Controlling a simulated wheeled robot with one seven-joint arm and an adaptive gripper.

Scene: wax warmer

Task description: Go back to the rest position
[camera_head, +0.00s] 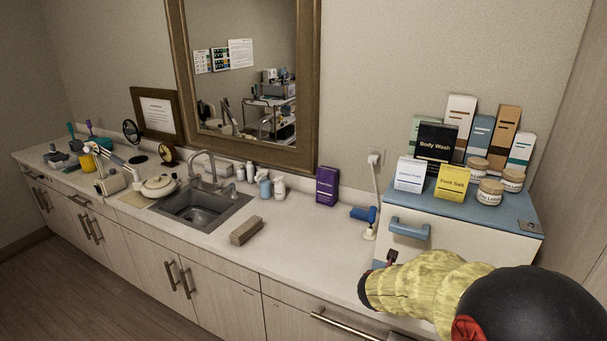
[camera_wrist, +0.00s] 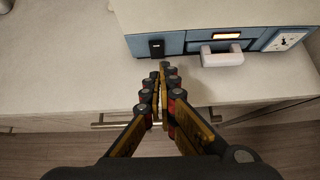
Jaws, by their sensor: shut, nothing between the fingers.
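My gripper (camera_wrist: 164,68) is shut and empty in the wrist view. The fingers touch nothing that I can see. In the head view my arm comes in from the lower right in a yellow sleeve, and the small dark finger part of my gripper (camera_head: 391,257) shows just beyond it, beside the white cabinet with the blue top (camera_head: 530,212). The arm hides part of the cabinet's front.
The cabinet bears boxes and jars, including a yellow box (camera_head: 452,183). A blue handle (camera_head: 409,229) sticks out of it. A sink (camera_head: 205,208) lies left. The counter between is mostly clear.

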